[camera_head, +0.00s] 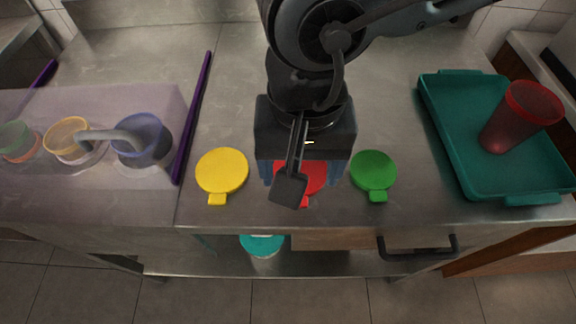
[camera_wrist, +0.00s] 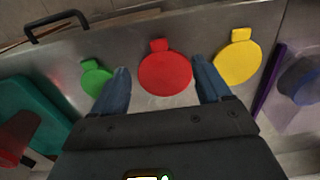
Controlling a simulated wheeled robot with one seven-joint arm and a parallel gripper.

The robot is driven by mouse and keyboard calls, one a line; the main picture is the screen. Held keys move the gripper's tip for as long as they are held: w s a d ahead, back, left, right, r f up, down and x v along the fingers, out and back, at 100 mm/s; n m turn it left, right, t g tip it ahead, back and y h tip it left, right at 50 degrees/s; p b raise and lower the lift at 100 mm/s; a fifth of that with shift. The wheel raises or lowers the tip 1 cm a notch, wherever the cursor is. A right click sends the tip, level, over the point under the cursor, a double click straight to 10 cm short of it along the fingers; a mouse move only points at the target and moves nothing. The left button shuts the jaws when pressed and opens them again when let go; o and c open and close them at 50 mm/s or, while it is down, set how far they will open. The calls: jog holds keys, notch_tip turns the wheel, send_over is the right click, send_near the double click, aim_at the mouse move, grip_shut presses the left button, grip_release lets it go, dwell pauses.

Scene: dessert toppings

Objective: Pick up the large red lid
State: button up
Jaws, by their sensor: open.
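The red lid (camera_wrist: 165,70) is a flat round disc with a small square tab, lying on the metal counter between a yellow and a green lid. In the head view the red lid (camera_head: 312,178) is partly hidden behind my gripper and a dark paddle-shaped part. My gripper (camera_wrist: 162,82) is open and points down at the red lid. In the wrist view its two blue fingers stand to the left and right of the lid, and nothing is held. I cannot tell how high the fingertips are above the counter.
The yellow lid (camera_head: 222,171) lies left of the red one and the green lid (camera_head: 373,171) right. A teal tray (camera_head: 462,160) holding a red cup (camera_head: 520,115) is at right. A clear cover (camera_head: 60,200) with several cups and purple edging (camera_head: 195,120) is at left.

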jog(key=shift+f+p, duration=0.85)
jog(key=shift+f, duration=3)
jog(key=c, duration=1.4)
jog(key=shift+r, duration=0.1)
